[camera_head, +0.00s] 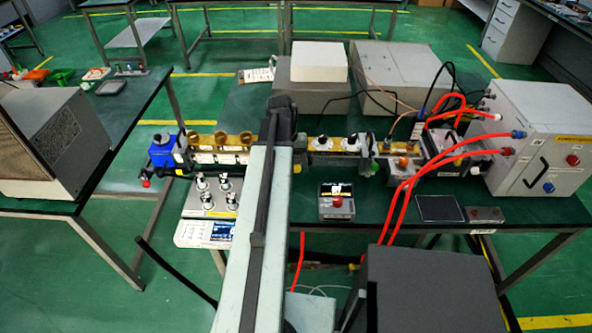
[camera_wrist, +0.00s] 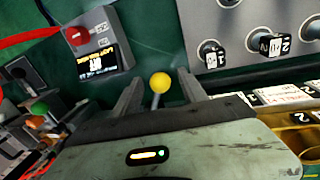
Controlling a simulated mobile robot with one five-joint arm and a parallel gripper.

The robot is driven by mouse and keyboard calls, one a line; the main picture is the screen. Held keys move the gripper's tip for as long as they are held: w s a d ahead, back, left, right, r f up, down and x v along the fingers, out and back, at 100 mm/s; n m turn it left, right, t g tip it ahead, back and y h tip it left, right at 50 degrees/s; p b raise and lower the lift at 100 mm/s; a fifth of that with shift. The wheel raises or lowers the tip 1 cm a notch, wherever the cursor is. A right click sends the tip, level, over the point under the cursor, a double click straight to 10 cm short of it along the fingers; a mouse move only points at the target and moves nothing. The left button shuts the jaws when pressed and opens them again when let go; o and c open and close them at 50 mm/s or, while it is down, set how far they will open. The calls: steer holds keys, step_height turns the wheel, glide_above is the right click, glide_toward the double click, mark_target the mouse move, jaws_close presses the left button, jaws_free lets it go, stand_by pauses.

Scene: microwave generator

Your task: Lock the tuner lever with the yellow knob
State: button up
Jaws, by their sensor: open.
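The yellow knob (camera_wrist: 160,82) shows in the wrist view as a small ball on a thin metal stem, which is the part of the tuner lever that I can see. My gripper (camera_wrist: 159,79) is open, with one dark finger to the left of the knob and one to the right. A gap shows on each side of the knob, so neither finger appears to touch it. Whether the knob is at fingertip depth is hard to tell. The lever's base is hidden behind my gripper body. In the head view my arm covers the knob.
A grey control box (camera_head: 337,201) with a red button stands right of my arm; it also shows in the wrist view (camera_wrist: 84,40). A panel with several numbered knobs (camera_head: 217,195) lies left. The brass waveguide line (camera_head: 222,142) runs behind. Red cables (camera_head: 409,190) reach the right-hand cabinet (camera_head: 540,140).

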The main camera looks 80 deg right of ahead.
steer(key=shift+r, duration=0.1)
jaws_close()
stand_by(1.2)
